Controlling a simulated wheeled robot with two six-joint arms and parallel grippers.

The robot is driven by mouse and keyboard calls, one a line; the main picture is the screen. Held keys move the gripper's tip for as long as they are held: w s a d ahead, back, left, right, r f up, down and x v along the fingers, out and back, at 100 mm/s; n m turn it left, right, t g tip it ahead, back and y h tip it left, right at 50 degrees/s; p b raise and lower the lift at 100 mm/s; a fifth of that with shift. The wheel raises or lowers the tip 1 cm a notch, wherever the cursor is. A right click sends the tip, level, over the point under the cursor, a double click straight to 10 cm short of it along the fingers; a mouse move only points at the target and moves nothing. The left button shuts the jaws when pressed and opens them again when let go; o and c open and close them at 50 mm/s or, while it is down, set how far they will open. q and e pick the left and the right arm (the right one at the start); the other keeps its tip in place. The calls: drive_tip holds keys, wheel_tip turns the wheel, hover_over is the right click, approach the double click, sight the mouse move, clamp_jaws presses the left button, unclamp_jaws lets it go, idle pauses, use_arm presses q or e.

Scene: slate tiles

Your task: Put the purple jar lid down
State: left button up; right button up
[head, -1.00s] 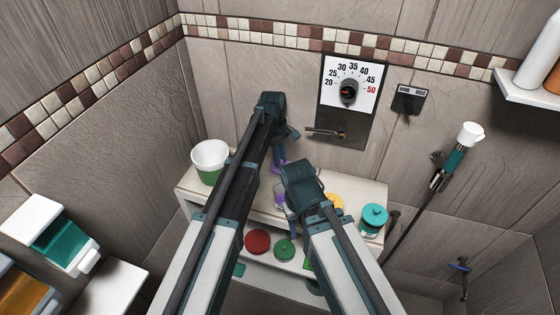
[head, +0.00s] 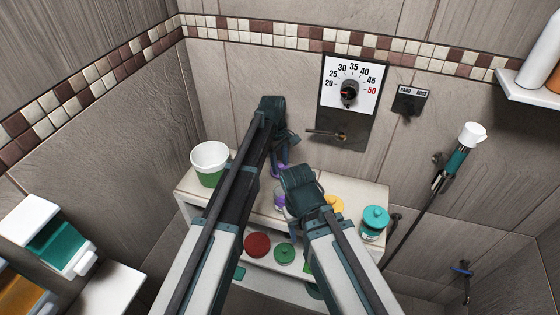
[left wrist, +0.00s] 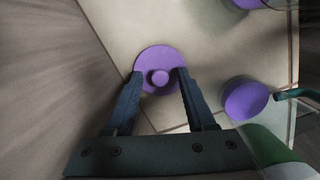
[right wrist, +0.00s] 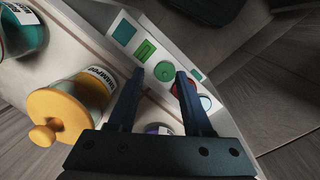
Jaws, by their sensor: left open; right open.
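The purple jar lid (left wrist: 144,62), round with a knob, lies on the pale tiled ledge in the left wrist view. It also shows in the head view (head: 279,171), under my left gripper. My left gripper (left wrist: 158,73) is open, its fingertips over the lid on either side of the knob, with a gap visible at each side. My right gripper (right wrist: 160,74) is open and empty, nearer the front of the ledge. A jar with purple contents (head: 279,197) stands close to it, partly hidden by my right arm.
A green-and-white bucket (head: 210,163) stands left on the ledge (head: 376,192). A teal-lidded jar (head: 374,222) stands right, beside a yellow-lidded shampoo jar (right wrist: 60,110). Red (head: 257,244) and green (head: 284,252) round pieces lie on a lower shelf. The tap lever (head: 326,134) is behind.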

use_arm(q)
drive_tip(key=shift+r, duration=0.1)
wheel_tip(320, 180, up, 13)
drive_tip(key=a+p, duration=0.1)
drive_tip(key=p, duration=1.2)
drive_tip(key=s+a+m+y, duration=0.1)
drive_tip(key=s+a+m, duration=0.1)
drive_tip(key=s+m, duration=0.5)
drive_tip(key=s+a+m+y, duration=0.1)
drive_tip(key=s+m, duration=0.6)
drive_tip(key=s, duration=1.3)
drive_tip(key=shift+a+t, duration=0.3)
drive_tip(key=shift+a, duration=0.6)
wheel_tip(320, 180, down, 3)
drive_tip(key=b, duration=0.2)
drive_tip(key=shift+b, duration=0.35)
